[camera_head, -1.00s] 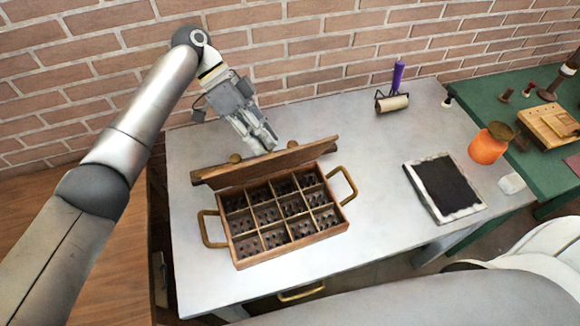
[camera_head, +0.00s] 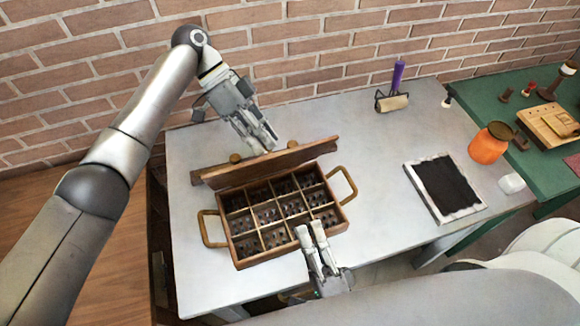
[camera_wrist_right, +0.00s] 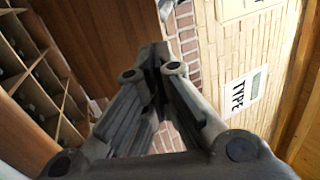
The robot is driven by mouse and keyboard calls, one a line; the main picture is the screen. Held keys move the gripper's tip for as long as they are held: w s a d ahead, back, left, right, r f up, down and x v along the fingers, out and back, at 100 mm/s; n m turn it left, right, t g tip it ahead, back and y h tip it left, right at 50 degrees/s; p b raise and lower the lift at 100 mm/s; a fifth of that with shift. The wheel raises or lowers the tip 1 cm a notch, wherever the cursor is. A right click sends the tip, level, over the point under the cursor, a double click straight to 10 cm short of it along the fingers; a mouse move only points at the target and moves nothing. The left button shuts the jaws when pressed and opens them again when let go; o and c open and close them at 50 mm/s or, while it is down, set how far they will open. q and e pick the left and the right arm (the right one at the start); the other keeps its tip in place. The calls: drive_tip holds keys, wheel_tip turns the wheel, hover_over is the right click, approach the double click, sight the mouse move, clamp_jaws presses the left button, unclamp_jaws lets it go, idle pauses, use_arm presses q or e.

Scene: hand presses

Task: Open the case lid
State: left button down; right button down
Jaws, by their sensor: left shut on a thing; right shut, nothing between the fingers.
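The wooden case (camera_head: 236,251) sits on the grey table with its divided compartments exposed. Its lid (camera_head: 262,168) stands raised along the back edge, about upright. In the right wrist view the lid (camera_wrist_right: 90,40) shows as a brown panel beside the compartments (camera_wrist_right: 35,75). My left gripper (camera_head: 270,146) is shut at the lid's far side, between two brass knobs; the lid hides what its fingertips grip, most likely the lid. My right gripper (camera_head: 308,232) is shut and empty, near the case's front right corner; its fingers (camera_wrist_right: 152,60) are together in the right wrist view.
Brass handles (camera_head: 212,228) stick out at the case's sides. A black ink slab (camera_head: 445,185), a purple-handled roller (camera_head: 394,98) and an orange jar (camera_head: 487,148) are to the right. A brick wall (camera_head: 300,50) stands behind. The table between case and slab is clear.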

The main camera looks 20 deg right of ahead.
sight(285, 155)
use_arm(q)
drive_tip(key=shift+a+f, duration=0.4)
drive_tip(key=shift+f, duration=0.4)
use_arm(e)
drive_tip(key=x, duration=1.3)
drive_tip(key=shift+w+d, duration=0.2)
drive_tip(key=shift+w, duration=0.25)
drive_tip(key=shift+r, duration=0.15)
drive_tip(key=shift+w+r, duration=0.25)
drive_tip(key=shift+w, duration=0.3)
use_arm(q)
drive_tip(key=c, duration=1.6)
unclamp_jaws()
drive_tip(key=shift+w, duration=0.1)
use_arm(e)
drive_tip(key=shift+w, duration=0.1)
use_arm(q)
drive_tip(key=o, duration=0.3)
drive_tip(key=shift+w+d+f, duration=0.1)
drive_tip(key=shift+w+d, duration=0.05)
drive_tip(key=shift+w, duration=0.05)
use_arm(e)
drive_tip(key=shift+w+f, duration=0.15)
drive_tip(key=shift+w, duration=0.15)
